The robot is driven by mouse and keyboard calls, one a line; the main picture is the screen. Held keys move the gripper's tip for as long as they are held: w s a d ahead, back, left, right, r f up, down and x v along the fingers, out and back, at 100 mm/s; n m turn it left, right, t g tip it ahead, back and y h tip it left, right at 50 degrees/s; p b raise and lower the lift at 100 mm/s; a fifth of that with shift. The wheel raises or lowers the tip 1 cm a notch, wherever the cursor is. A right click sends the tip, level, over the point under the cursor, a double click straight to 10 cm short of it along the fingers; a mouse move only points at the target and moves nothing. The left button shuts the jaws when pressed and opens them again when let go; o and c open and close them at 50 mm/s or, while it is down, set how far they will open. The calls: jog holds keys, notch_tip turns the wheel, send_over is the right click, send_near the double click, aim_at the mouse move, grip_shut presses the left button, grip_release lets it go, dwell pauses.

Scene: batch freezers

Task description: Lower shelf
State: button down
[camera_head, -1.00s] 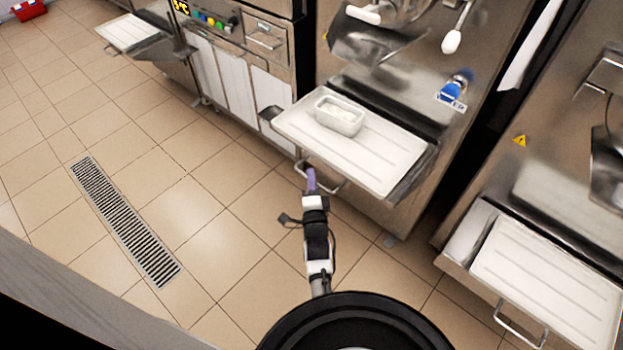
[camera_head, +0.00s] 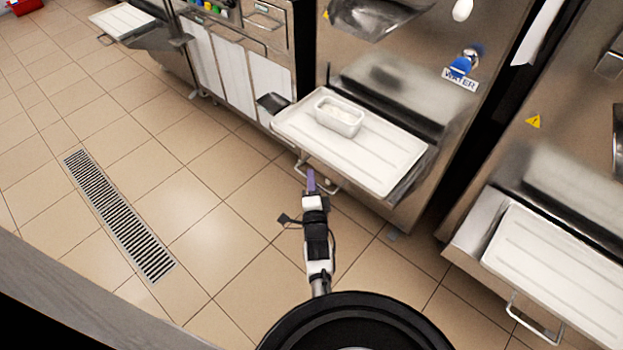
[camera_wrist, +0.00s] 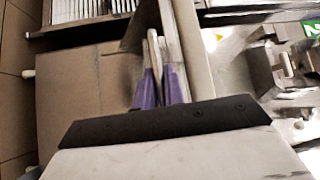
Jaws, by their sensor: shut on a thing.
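The white shelf (camera_head: 370,165) sticks out level from the front of the middle freezer, and a small white tub (camera_head: 338,117) stands on it. A thin metal handle (camera_head: 328,188) hangs below the shelf's front edge. My gripper (camera_head: 310,174), with purple fingers, is at this handle, just under the shelf edge. In the wrist view, the purple fingers (camera_wrist: 157,80) are close together around a pale bar (camera_wrist: 154,48) and shut on it. In the head view the exact contact is too small to make out.
Another freezer with a white shelf (camera_head: 560,275) and handle stands at the right. A further white shelf (camera_head: 122,20) is at the far left. A floor drain (camera_head: 118,215) lies in the tiles. The tiled floor left of my arm is clear.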

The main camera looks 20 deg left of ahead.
notch_tip(320, 180, down, 5)
jog(key=b, duration=0.4)
jog(key=c, duration=1.5)
grip_release()
jog(key=shift+f, duration=0.1)
